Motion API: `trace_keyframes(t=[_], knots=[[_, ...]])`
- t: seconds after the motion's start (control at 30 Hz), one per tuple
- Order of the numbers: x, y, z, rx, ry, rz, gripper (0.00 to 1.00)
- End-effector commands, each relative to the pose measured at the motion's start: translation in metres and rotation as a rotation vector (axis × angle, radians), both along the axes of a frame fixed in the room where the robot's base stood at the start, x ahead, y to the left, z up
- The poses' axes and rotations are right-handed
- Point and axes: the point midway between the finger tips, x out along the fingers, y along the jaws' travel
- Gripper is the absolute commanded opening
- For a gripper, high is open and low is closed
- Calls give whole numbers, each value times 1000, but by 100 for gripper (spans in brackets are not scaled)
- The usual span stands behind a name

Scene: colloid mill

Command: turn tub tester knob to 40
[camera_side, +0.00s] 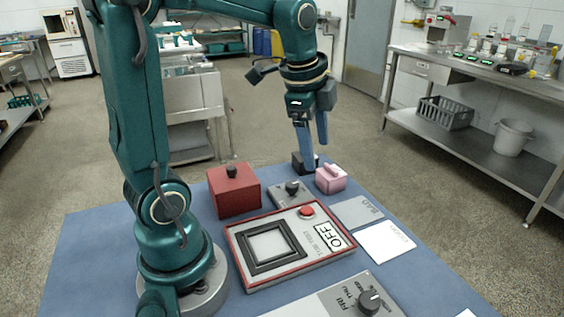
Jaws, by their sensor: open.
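The tub tester (236,240) is a flat grey panel with a red border on the blue table. My gripper (313,148) is open and points down with blue fingers, to the right of and beyond this knob. It appears empty, near a black block (299,166) that it partly hides; I cannot tell whether they touch.
A red box (234,195) with a dark top knob stands left of the grey box. A pink lidded block (331,179) stands right of it. A grey card (356,213) and white card (385,243) lie at right. A day-marked panel with another knob (370,300) is in front.

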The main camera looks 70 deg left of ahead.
Motion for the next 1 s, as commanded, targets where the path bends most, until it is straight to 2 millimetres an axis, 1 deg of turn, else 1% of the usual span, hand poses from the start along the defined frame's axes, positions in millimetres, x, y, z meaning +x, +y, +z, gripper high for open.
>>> trace_keyframes(t=[0.03,0.1,0.2,0.3,0.4,0.57,0.67,0.83,1.0], knots=[[7,16,-10,0,42,-8,72],[13,35,-24,-4,90,-24,72],[17,60,-44,-23,149,-17,72],[16,80,-64,-54,195,26,72],[11,91,-79,-81,231,67,72],[4,98,-94,-106,261,101,72],[3,98,-103,-106,260,101,72],[4,98,-126,-105,260,101,72],[4,98,-138,-103,257,101,72]])
